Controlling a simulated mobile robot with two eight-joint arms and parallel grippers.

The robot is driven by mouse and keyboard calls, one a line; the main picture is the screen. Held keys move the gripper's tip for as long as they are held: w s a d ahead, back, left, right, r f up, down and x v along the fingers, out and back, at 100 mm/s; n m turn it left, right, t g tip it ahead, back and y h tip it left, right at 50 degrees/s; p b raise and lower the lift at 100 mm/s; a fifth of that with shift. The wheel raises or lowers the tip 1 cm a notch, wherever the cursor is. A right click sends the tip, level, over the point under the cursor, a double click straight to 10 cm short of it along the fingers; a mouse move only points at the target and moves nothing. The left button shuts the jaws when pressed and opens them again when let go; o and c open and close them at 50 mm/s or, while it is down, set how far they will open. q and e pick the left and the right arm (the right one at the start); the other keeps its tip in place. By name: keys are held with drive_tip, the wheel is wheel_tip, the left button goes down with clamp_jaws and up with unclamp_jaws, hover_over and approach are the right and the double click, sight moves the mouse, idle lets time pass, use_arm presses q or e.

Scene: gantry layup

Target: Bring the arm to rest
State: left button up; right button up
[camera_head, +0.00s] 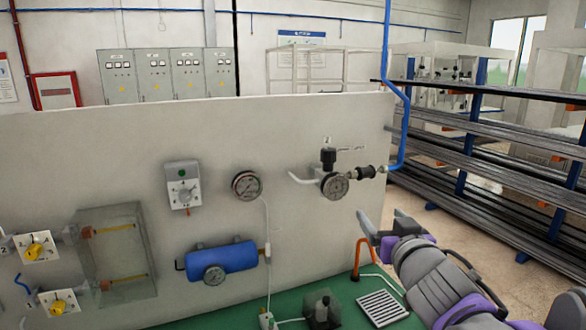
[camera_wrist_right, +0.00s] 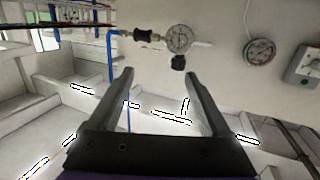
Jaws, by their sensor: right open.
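My right arm comes in from the lower right in the head view. Its right gripper (camera_head: 383,222) is raised in front of the panel's right end, below and right of the valve and gauge assembly (camera_head: 334,184). In the right wrist view the two fingers of the right gripper (camera_wrist_right: 158,88) stand apart with nothing held between them. The assembly's gauge (camera_wrist_right: 179,39) shows beyond the fingertips there, apart from them. My left gripper is in neither view.
A pale panel (camera_head: 120,130) carries a round gauge (camera_head: 247,185), a grey dial box (camera_head: 183,186), a blue tank (camera_head: 222,258) and a clear box (camera_head: 117,250). A green surface (camera_head: 230,312) lies below, with a slotted plate (camera_head: 382,308). Racks of long bars (camera_head: 480,165) stand at right.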

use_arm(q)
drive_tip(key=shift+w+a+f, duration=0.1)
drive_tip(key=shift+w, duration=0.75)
use_arm(e)
drive_tip(key=s+d+f+m+g+h, duration=0.1)
drive_tip(key=s+d+f+g+h, duration=0.2)
drive_tip(key=f, duration=0.8)
drive_tip(key=s+d+f+m+g, duration=0.1)
drive_tip(key=s+f+g, duration=0.2)
drive_tip(key=s+f, duration=0.55)
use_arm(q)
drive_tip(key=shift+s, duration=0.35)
use_arm(e)
drive_tip(key=s+a+f+g+y, duration=0.1)
drive_tip(key=s+a+f+g, duration=0.1)
drive_tip(key=s+f, duration=0.4)
drive_tip(key=s+a+f+n+g+y, duration=0.1)
drive_tip(key=s+f+g, duration=0.2)
drive_tip(key=s+f, duration=0.4)
wheel_tip(320, 180, down, 7)
drive_tip(key=shift+a+r+g, duration=0.15)
drive_tip(key=shift+a+g, duration=0.15)
drive_tip(key=shift+a, duration=0.1)
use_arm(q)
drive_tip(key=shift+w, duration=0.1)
